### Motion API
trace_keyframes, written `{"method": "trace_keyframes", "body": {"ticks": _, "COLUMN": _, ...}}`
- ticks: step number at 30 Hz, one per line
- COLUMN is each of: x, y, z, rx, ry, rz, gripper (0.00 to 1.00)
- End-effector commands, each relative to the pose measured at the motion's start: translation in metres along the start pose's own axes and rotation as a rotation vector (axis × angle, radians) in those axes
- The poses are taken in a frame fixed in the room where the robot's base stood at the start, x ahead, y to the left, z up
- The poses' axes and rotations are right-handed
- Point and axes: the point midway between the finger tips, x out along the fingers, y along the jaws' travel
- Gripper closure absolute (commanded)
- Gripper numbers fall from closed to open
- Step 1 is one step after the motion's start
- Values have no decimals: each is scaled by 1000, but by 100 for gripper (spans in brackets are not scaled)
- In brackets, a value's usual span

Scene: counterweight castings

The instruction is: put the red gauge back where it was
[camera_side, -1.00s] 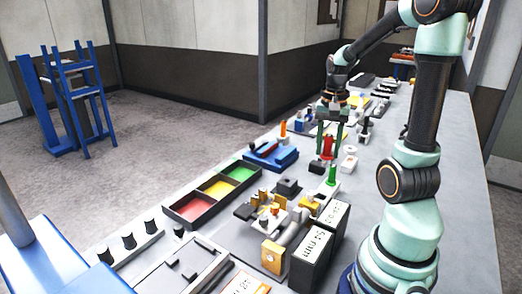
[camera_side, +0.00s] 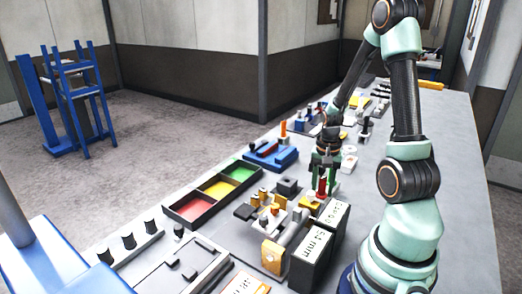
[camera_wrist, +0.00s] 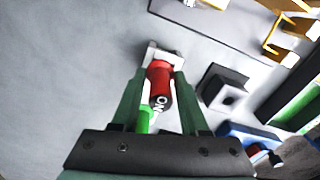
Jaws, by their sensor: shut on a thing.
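My gripper (camera_side: 320,190) is shut on the red gauge (camera_side: 321,187), low over the near part of the bench. In the wrist view, the red gauge (camera_wrist: 159,84) is a red cylinder with white lettering between my two fingers (camera_wrist: 160,85). A bright green cylinder (camera_wrist: 145,120) shows beside the red gauge, partly hidden by my gripper. In the side view I cannot make out the green cylinder behind my gripper.
A dark tray (camera_side: 168,208) with red, yellow and green compartments lies left of my gripper. Fixture parts and dark labelled blocks (camera_side: 310,262) stand close in front. A blue fixture (camera_side: 285,160) and an orange-topped pin (camera_side: 283,129) stand behind left. A white block (camera_side: 349,165) sits behind right.

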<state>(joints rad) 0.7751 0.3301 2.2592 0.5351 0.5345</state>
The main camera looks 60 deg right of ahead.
Motion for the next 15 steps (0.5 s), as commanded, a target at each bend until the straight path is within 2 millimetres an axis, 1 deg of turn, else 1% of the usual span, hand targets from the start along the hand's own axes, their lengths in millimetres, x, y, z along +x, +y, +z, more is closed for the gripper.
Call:
{"method": "trace_keyframes", "body": {"ticks": 5, "x": 0, "y": 0, "z": 0, "rx": 0, "ry": 0, "rz": 0, "gripper": 100}}
{"method": "trace_keyframes", "body": {"ticks": 10, "x": 4, "y": 0, "z": 0, "rx": 0, "ry": -1, "rz": 1, "gripper": 100}}
{"method": "trace_keyframes", "body": {"ticks": 11, "x": 4, "y": 0, "z": 0, "rx": 0, "ry": -1, "rz": 0, "gripper": 44}}
{"method": "trace_keyframes", "body": {"ticks": 12, "x": 4, "y": 0, "z": 0, "rx": 0, "ry": -1, "rz": 0, "gripper": 29}}
{"method": "trace_keyframes", "body": {"ticks": 13, "x": 4, "y": 0, "z": 0, "rx": 0, "ry": -1, "rz": 0, "gripper": 26}}
{"method": "trace_keyframes", "body": {"ticks": 15, "x": 4, "y": 0, "z": 0, "rx": 0, "ry": -1, "rz": 0, "gripper": 26}}
